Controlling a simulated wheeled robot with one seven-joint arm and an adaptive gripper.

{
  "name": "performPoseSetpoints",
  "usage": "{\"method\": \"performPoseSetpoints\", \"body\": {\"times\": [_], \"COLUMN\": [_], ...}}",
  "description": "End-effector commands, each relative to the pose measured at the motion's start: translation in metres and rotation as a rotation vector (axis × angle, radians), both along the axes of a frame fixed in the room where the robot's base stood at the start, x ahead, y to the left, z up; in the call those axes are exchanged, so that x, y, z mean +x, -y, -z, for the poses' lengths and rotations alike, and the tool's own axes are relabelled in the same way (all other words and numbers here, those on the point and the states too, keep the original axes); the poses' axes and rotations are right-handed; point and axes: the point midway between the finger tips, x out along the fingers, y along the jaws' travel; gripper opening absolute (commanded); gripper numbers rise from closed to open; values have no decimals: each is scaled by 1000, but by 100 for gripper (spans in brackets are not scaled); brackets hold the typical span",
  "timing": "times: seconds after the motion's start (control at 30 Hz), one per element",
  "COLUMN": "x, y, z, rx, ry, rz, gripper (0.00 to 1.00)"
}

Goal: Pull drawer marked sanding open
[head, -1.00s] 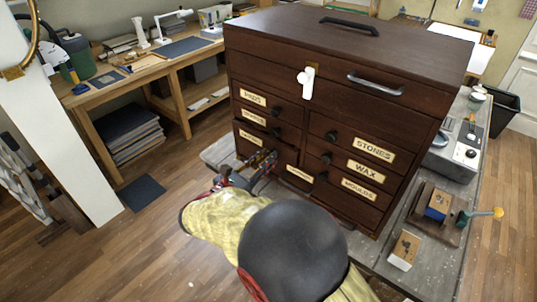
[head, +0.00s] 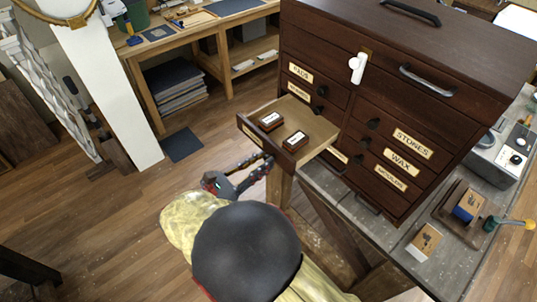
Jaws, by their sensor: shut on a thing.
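The wooden chest (head: 420,60) has several small labelled drawers. One left-hand drawer (head: 318,125) stands pulled well out, its pale floor showing. Its front carries a label (head: 252,135) that I cannot read at this angle.
Drawers marked STONES (head: 411,143), WAX (head: 403,163) and a third below are shut. A wooden workbench (head: 200,40) stands at the back left. Open floor lies left of my arm.

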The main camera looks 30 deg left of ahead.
Motion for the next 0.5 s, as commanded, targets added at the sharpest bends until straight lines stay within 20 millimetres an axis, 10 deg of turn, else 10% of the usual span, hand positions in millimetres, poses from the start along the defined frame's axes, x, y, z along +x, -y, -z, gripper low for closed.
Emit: {"method": "performPoseSetpoints", "body": {"times": [0.37,0.4,0.5], "x": [-2,-2,-2], "y": [-1,-1,-1], "z": [0,0,0], "rx": [1,1,1], "ry": [0,0,0], "rz": [-1,-1,-1], "gripper": [0,21,27]}}
